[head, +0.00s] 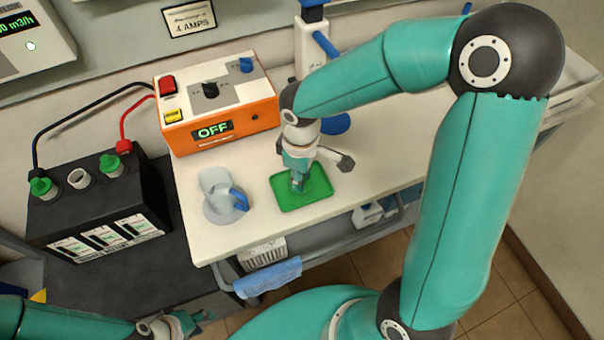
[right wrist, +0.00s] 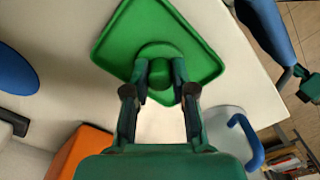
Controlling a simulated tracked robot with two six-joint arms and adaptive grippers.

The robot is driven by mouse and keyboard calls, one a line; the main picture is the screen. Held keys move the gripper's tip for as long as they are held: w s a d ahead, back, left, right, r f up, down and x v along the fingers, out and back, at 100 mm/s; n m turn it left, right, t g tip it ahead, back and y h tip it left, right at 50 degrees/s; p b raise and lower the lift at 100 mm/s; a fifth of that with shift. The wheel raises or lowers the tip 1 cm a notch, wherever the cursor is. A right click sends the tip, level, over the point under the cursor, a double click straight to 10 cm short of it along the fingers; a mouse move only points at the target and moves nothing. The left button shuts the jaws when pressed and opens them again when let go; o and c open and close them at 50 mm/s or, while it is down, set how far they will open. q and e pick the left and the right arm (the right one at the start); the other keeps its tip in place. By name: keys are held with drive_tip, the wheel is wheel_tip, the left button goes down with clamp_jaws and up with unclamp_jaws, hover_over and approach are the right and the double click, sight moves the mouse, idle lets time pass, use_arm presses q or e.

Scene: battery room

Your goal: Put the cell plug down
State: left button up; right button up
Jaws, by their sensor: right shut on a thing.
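The green cell plug (right wrist: 158,72) is between the fingers of my right gripper (right wrist: 160,88) in the right wrist view. The gripper is shut on its knob, and the plug's round flange lies beyond the fingertips. In the head view my right gripper (head: 298,184) points down over the green tray (head: 318,190). The tray also shows in the right wrist view (right wrist: 124,36). I cannot tell whether the plug touches the tray floor. My left gripper (head: 192,321) is low at the bottom left, away from the bench; its finger gap is too small to read.
The orange charger (head: 262,118) reads OFF. A grey jug-like vessel with a blue handle (head: 217,200) stands left of the tray. The black battery (head: 140,192), with cables and an open white cell neck (head: 80,178), is at left. A blue cloth (head: 268,279) hangs below the bench edge.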

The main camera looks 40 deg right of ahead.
drive_tip(key=o, duration=0.8)
drive_tip(key=shift+f, duration=0.1)
drive_tip(key=shift+o, duration=0.2)
wheel_tip(320, 180, up, 12)
idle(0.4)
